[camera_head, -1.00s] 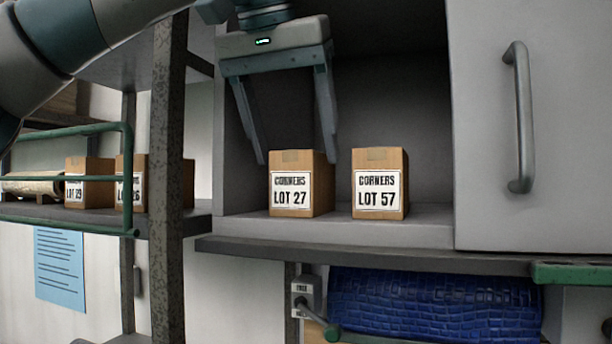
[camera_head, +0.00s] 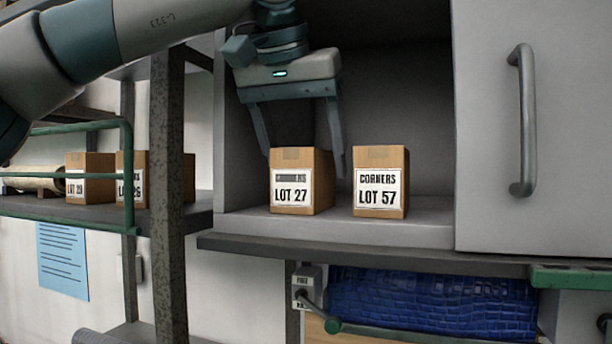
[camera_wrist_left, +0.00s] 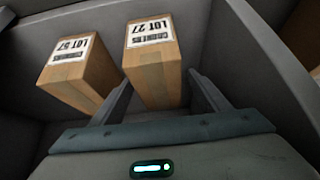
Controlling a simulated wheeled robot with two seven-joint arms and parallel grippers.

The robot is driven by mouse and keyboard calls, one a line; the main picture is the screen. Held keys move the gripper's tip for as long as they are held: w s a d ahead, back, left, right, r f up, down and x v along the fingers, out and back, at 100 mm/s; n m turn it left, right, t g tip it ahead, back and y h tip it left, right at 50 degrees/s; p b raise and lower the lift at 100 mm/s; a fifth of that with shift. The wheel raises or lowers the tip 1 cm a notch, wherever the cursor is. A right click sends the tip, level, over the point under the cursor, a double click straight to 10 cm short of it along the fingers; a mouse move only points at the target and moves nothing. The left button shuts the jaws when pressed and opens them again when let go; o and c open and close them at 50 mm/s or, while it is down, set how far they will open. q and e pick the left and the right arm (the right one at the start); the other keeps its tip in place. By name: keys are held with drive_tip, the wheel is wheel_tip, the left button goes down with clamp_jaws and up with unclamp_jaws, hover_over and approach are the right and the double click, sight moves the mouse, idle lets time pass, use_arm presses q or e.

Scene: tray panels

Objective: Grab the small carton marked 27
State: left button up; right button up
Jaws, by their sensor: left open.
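The small carton marked LOT 27 (camera_head: 301,182) stands upright on the floor of the open cupboard, left of a like carton marked LOT 57 (camera_head: 380,182). My left gripper (camera_head: 304,150) is open, with its fingers pointing down at the top of carton 27, one on each side. In the left wrist view carton 27 (camera_wrist_left: 153,62) lies ahead between the open fingers (camera_wrist_left: 157,90), and carton 57 (camera_wrist_left: 80,72) is beside it, outside the left finger. I cannot tell whether a finger touches either carton. My right gripper is not in view.
The cupboard's left wall (camera_head: 232,150) is close to the gripper. A grey door (camera_head: 490,120) with a handle covers the right side. Lots 29 (camera_head: 88,180) and 26 (camera_head: 130,182) stand on a side shelf beyond a metal post (camera_head: 167,190). A blue roll (camera_head: 430,305) lies below.

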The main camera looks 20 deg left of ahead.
use_arm(q)
drive_tip(key=shift+d, duration=0.1)
idle(0.3)
drive_tip(key=c, duration=1.3)
drive_tip(key=shift+r, duration=0.15)
drive_tip(key=shift+r+b, duration=0.4)
drive_tip(key=shift+r, duration=0.05)
drive_tip(key=s+b, duration=0.6)
drive_tip(key=s, duration=1.2)
drive_tip(key=shift+s+a+r+b, duration=0.15)
drive_tip(key=shift+a+b, duration=0.2)
